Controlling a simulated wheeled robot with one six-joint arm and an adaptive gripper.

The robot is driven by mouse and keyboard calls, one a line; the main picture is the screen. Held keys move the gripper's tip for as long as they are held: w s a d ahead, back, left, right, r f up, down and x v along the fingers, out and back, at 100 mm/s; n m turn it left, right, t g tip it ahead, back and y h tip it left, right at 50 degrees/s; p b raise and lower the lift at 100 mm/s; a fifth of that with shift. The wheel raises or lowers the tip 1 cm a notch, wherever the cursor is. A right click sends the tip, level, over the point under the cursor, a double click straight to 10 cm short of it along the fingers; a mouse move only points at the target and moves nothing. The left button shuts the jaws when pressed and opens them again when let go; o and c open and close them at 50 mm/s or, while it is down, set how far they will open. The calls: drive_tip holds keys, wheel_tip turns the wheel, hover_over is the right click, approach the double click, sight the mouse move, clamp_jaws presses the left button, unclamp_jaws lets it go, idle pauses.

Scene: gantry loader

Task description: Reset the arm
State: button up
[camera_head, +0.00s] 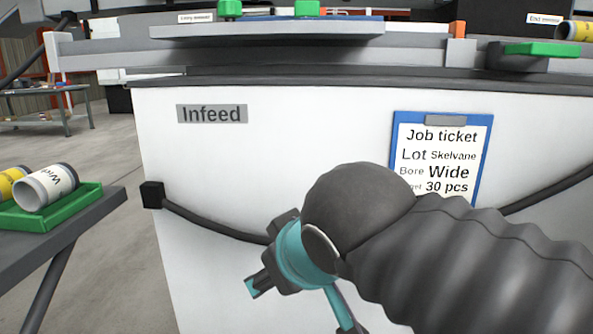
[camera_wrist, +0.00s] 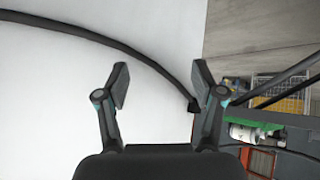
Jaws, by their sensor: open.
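My arm reaches in from the lower right of the head view, in front of a white machine cabinet (camera_head: 230,150) labelled "Infeed". My gripper (camera_head: 250,290) points to the lower left in that view, with part of it hidden behind its own wrist. In the wrist view my gripper (camera_wrist: 160,80) is open, its two fingers spread wide with nothing between them. Behind the fingers are the white panel and a black cable (camera_wrist: 110,42) that curves across it.
A job ticket (camera_head: 440,155) on a blue clipboard hangs on the cabinet, partly hidden by my arm. A dark table (camera_head: 80,225) at the left bears a green tray (camera_head: 60,215) with white and yellow cylinders. Open floor (camera_head: 112,160) lies between table and cabinet.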

drive_tip(key=s+d+f+m+g+h+p, duration=0.1)
drive_tip(key=d+f+m, duration=0.3)
drive_tip(key=d, duration=0.5)
drive_tip(key=s+d+f+m+g+h+p, duration=0.1)
drive_tip(key=s+d+f+m+h, duration=0.1)
drive_tip(key=d+f, duration=0.7)
drive_tip(key=shift+s+f+m+h, duration=0.3)
drive_tip(key=shift+s+m, duration=0.6)
drive_tip(key=shift+s, duration=0.1)
drive_tip(key=shift+a, duration=0.15)
